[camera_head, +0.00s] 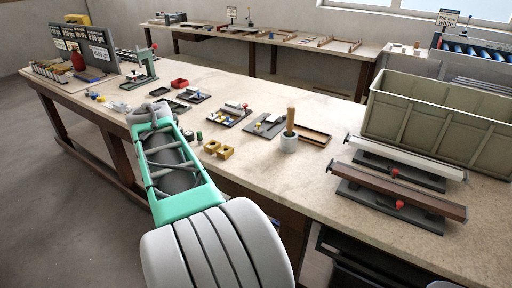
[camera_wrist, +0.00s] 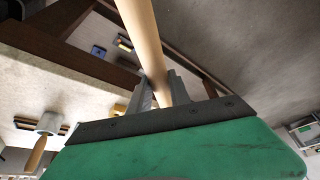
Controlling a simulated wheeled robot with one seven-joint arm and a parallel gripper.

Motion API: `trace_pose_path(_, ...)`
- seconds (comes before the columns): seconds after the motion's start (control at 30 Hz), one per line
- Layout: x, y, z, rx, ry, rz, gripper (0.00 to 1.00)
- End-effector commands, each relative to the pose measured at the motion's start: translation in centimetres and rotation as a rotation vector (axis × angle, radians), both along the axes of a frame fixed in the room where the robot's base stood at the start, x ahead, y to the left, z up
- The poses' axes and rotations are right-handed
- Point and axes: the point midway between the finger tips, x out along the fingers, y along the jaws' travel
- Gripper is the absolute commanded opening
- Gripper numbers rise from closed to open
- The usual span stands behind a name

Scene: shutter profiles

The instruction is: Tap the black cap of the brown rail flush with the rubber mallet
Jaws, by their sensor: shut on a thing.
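In the wrist view my gripper (camera_wrist: 161,86) is shut on a pale round wooden handle (camera_wrist: 141,30). The handle runs up out of the frame, so no mallet head shows. In the head view my own arm hides the gripper and what it holds. The brown rail (camera_head: 400,188) lies in a dark fixture with a red knob (camera_head: 399,204), at the right front of the bench. My gripper is far to its left.
A white rail (camera_head: 405,157) lies in a similar fixture just behind, before a large beige crate (camera_head: 440,105). A grey cup-like thing with an upright wooden handle (camera_head: 291,118) stands left of the rails. Yellow blocks (camera_head: 218,149) and small trays (camera_head: 229,116) occupy the bench middle.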

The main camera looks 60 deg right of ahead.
Motion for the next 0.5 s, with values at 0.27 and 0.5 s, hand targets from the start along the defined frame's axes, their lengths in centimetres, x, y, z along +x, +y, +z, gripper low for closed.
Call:
trace_pose_path(0.27, -11.6, -15.0, 1.0, -0.005, 0.002, -0.484, 0.00)
trace_pose_path(0.5, -22.4, -22.0, 0.9, -0.013, 0.004, -0.797, 0.00)
